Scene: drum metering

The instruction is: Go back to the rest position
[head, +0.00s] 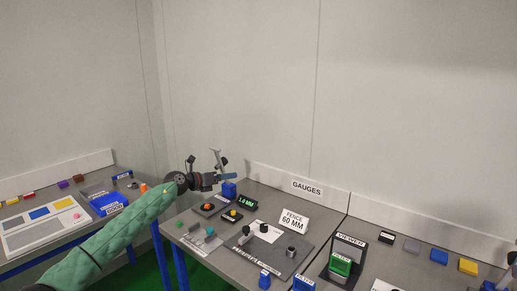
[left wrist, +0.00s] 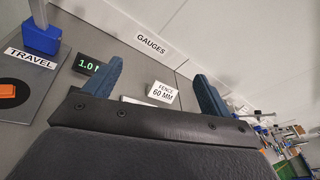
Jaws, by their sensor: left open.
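My left gripper (head: 226,177) is at the end of the green-sleeved arm, raised over the back left of the gauge table (head: 265,200). In the left wrist view my left gripper (left wrist: 160,78) shows two blue fingers spread wide with nothing held between them. The FENCE 60 MM sign (left wrist: 162,93) and the GAUGES label (left wrist: 151,43) appear beyond the fingers. My right gripper is not identifiable in either view.
A blue block (head: 229,191) stands close below the left gripper, with a green-lit display (head: 247,202) beside it. A dark plate with knobs (head: 270,248) and a VIEWER stand (head: 346,252) are nearer. A side table (head: 15,252) stands left.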

